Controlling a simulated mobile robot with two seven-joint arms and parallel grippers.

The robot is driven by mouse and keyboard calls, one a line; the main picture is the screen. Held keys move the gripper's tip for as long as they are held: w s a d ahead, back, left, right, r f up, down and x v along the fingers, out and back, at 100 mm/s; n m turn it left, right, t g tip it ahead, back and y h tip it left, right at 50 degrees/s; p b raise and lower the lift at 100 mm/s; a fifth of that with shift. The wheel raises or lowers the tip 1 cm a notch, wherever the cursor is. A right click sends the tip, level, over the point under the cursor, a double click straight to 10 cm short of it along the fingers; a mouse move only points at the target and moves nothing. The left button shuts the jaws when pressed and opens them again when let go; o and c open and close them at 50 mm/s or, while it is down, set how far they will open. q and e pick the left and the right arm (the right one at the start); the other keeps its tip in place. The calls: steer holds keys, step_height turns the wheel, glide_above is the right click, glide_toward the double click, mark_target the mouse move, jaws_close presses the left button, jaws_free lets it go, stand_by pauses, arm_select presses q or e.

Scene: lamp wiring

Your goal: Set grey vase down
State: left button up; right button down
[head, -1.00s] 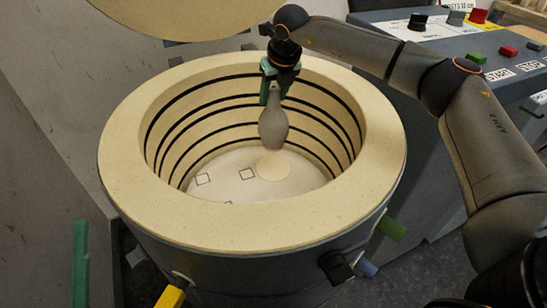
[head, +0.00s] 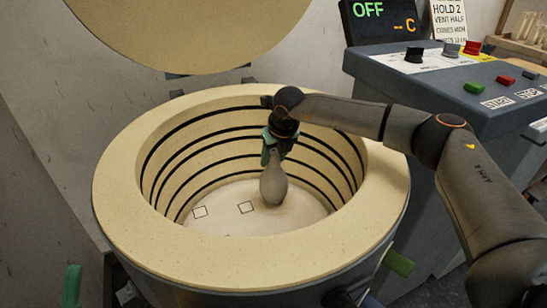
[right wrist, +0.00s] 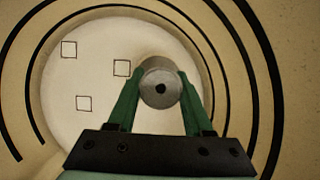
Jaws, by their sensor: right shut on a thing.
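The grey vase (head: 273,185) is upright inside the round, cream-walled kiln (head: 130,205), right of the middle of its pale floor. My right gripper (head: 274,156) reaches down into the kiln and is shut on the vase's neck. In the right wrist view the vase (right wrist: 160,83) shows from above, between the two green fingers. Its base is at or very close to the floor; I cannot tell whether it touches. A green finger of my left gripper (head: 72,286) shows at the lower left, too little to judge its opening.
The kiln's thick rim and dark-ringed wall surround my right gripper. The raised lid (head: 190,35) hangs behind. A control panel (head: 450,75) stands at the right.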

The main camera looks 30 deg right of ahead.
mark_target(278, 182)
steer(key=shift+c, duration=1.5)
jaws_free()
arm_select(q)
steer(key=y+p, duration=0.1)
steer(key=w+n+y+p, duration=0.1)
steer(key=shift+w+a+r+t+p, duration=0.2)
steer(key=shift+w+r+t+p, duration=0.05)
steer(key=shift+t+p, duration=0.1)
arm_select(e)
steer(key=v, duration=1.2)
steer(key=shift+r, duration=0.1)
